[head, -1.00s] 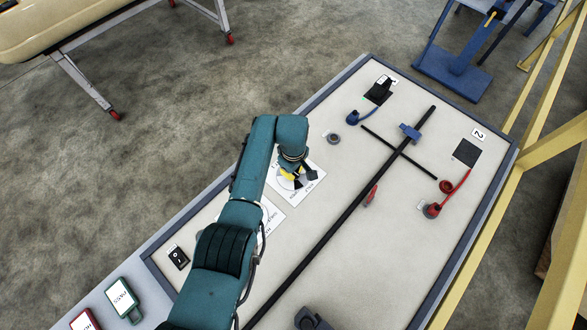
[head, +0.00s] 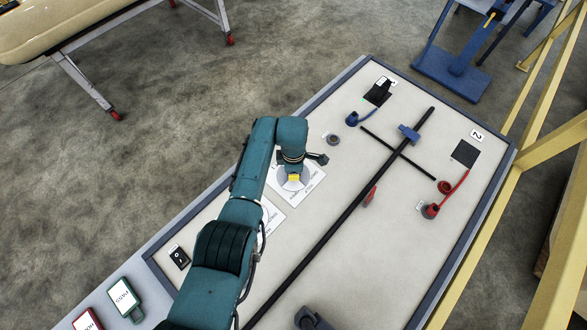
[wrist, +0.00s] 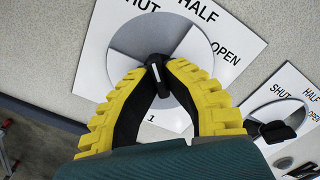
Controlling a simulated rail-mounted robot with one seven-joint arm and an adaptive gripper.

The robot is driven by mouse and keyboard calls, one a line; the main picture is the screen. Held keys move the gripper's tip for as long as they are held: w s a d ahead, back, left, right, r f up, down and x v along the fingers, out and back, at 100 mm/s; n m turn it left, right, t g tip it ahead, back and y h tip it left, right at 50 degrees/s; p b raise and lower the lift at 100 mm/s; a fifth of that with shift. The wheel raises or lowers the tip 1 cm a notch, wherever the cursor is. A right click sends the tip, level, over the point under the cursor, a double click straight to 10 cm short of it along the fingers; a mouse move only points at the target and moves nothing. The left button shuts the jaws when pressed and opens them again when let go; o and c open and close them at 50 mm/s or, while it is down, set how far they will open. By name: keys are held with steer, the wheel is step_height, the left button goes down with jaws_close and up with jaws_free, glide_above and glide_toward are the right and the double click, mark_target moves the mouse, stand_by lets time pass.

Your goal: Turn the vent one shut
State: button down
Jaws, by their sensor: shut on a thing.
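Vent one is a round grey dial (wrist: 130,38) on a white plate (head: 312,181) marked SHUT, HALF and OPEN, with a 1 below it. Its black knob (wrist: 162,88) with a white stripe stands at the dial's middle. In the wrist view SHUT is upper left, HALF at the top and OPEN at the right. My gripper (wrist: 158,75) has yellow fingers with black pads, and its tips are shut on the knob from both sides. In the head view my gripper (head: 294,181) is over the dial and hides the knob. I cannot tell exactly which mark the knob points to.
A second vent dial (wrist: 278,116) with its own black knob is close beside. A long black bar (head: 335,228) crosses the panel. A red cable plug (head: 431,210), a blue plug (head: 352,118) and a black switch (head: 179,257) are also on the panel.

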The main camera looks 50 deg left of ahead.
steer(key=shift+s+f, duration=0.1)
steer(key=shift+f, duration=0.05)
stand_by(0.3)
steer(key=c, duration=1.1)
jaws_free()
steer(key=shift+r, duration=0.2)
step_height(320, 180, up, 12)
steer(key=shift+f, duration=0.1)
